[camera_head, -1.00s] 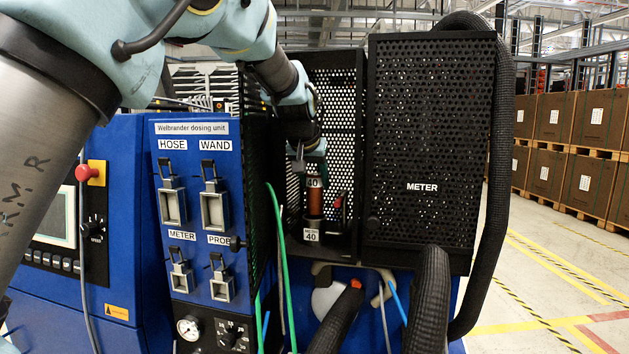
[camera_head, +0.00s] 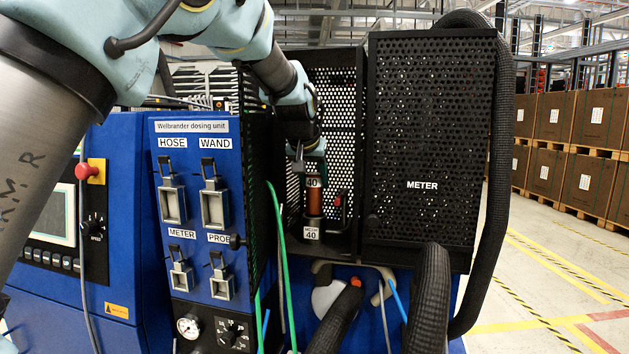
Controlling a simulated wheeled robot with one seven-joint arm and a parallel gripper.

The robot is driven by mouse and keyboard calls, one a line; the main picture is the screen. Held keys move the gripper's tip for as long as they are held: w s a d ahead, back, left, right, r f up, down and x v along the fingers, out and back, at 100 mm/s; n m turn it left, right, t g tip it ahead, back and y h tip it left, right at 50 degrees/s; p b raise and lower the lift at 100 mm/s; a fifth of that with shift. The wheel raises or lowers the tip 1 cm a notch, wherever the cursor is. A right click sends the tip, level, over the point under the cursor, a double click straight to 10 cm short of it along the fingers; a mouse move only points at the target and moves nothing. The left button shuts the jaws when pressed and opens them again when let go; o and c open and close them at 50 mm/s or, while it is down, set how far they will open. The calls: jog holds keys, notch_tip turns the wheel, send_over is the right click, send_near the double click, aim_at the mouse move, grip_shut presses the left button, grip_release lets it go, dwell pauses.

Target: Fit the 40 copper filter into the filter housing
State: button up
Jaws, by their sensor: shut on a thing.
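The copper filter (camera_head: 315,200), a copper-coloured cylinder with a white "40" label near its top, stands upright in the bay. My gripper (camera_head: 312,168) is at its top, shut on it from above; the fingers show only small and dark. Directly below the filter is the filter housing (camera_head: 312,232), a dark holder with a white label reading "40". The filter's lower end meets the dark top of the housing; I cannot tell how deep it sits.
A red-tipped part (camera_head: 338,202) stands close right of the filter. The perforated METER door (camera_head: 432,150) is right of the bay. The blue dosing unit panel (camera_head: 190,255) with several latches is left. Green hoses (camera_head: 282,250) and black corrugated hoses (camera_head: 430,300) hang in front.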

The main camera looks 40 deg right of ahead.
aim_at(313, 197)
jog(key=shift+f, duration=0.15)
jog(key=shift+f+b, duration=1.1)
jog(key=shift+f, duration=0.3)
jog(key=shift+f, duration=0.15)
jog(key=shift+f+b, duration=1.1)
jog(key=shift+f, duration=0.3)
jog(key=o, duration=1.3)
jog(key=shift+c, duration=0.2)
jog(key=shift+s, duration=0.1)
jog(key=p+v, duration=0.2)
jog(key=v, duration=0.7)
